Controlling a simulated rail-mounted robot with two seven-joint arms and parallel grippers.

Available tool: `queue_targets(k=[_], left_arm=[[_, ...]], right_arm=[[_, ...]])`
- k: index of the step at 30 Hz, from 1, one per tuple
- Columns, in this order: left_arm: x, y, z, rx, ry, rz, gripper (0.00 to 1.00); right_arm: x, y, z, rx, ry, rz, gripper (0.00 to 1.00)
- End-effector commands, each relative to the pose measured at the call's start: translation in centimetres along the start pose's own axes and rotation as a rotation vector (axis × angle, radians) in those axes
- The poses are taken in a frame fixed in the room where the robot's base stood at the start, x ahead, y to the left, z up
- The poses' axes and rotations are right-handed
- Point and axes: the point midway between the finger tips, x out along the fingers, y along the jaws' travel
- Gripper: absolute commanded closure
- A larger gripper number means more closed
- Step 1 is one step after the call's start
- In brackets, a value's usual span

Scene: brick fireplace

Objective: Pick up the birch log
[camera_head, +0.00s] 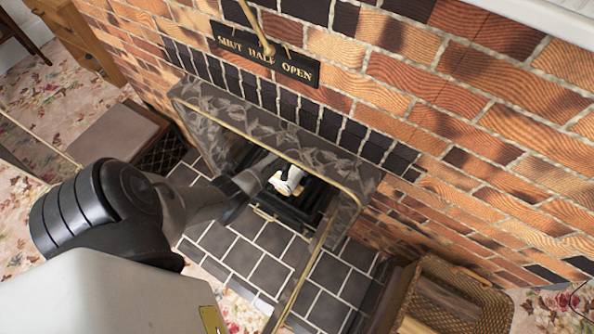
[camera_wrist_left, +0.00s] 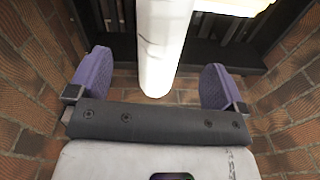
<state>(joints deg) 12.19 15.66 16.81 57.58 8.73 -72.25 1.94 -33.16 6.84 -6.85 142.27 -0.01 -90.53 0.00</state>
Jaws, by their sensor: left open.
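The birch log (camera_wrist_left: 163,40) is white with faint dark marks. In the left wrist view it stretches from the top edge down between the two purple fingers of my left gripper (camera_wrist_left: 157,68). The fingers are open, with a visible gap on both sides of the log, and its near end lies close to the gripper's palm. In the head view a small white part of a log (camera_head: 291,178) shows inside the fireplace opening, at the end of my left arm, which hides much of the area. My right gripper is in neither view.
A dark grate (camera_head: 300,208) stands in the fireplace, inside a patterned surround (camera_head: 330,158) with a brass edge. Another pale piece (camera_wrist_left: 232,5) lies at the wrist view's top. Brick walls close in on both sides. A wicker basket (camera_head: 470,290) stands at lower right.

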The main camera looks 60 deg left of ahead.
Motion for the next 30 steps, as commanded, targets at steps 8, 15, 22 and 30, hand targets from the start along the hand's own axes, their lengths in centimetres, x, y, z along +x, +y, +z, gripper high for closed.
queue_targets(k=[8, 15, 22, 30], left_arm=[[1.4, -0.6, -1.3, -0.082, -0.037, 0.041, 0.03], [2.8, -0.6, -1.3, -0.088, -0.039, 0.044, 0.03], [5.2, -0.5, -1.2, -0.087, -0.041, 0.043, 0.03], [8.5, -0.4, -1.0, -0.087, -0.041, 0.043, 0.03]], right_arm=[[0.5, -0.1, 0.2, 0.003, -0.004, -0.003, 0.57], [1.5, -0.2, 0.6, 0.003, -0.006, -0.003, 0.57], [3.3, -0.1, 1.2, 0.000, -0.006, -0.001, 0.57], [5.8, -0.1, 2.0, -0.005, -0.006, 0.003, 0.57]])
